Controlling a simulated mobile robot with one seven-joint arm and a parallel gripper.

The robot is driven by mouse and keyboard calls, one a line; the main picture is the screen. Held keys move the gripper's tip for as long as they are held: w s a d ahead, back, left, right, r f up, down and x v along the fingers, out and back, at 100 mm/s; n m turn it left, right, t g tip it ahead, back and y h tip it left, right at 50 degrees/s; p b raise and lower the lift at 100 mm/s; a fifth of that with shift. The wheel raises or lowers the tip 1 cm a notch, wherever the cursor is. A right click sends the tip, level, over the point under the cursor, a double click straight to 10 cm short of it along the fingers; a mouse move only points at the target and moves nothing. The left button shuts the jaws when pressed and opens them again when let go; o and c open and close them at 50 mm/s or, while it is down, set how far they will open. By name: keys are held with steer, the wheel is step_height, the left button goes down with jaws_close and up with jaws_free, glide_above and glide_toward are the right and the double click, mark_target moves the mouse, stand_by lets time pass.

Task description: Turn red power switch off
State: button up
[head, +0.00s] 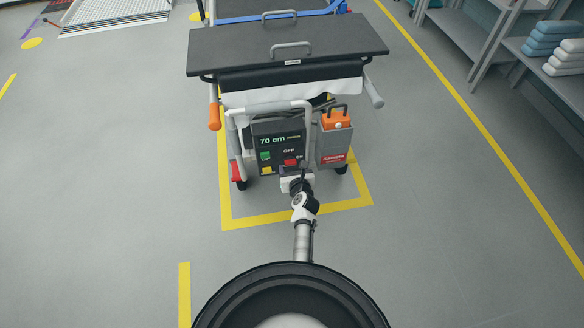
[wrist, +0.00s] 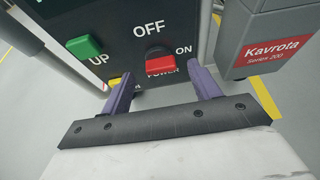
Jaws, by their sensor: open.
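The red power switch (head: 291,162) is on the dark control panel (head: 266,133) at the end of the wheeled bed. In the wrist view the red switch (wrist: 160,64) is a block with OFF printed above it, ON to its right and POWER partly hidden below. It looks tilted, but I cannot tell its position for sure. My gripper (wrist: 161,82) is open and empty in the wrist view. Its two purple fingers are on either side of the switch, a little below it in the picture. I cannot tell whether they touch the panel. In the head view the arm hides the fingers.
A green UP button (wrist: 85,47) is left of the switch, with a yellow button (wrist: 115,79) partly behind the left finger. A grey box labelled Kavrota (wrist: 262,42) stands close on the right. White bed rails frame the panel. Shelves (head: 490,45) stand far right; floor is free on the left.

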steer(key=shift+x, duration=1.05)
steer(key=c, duration=1)
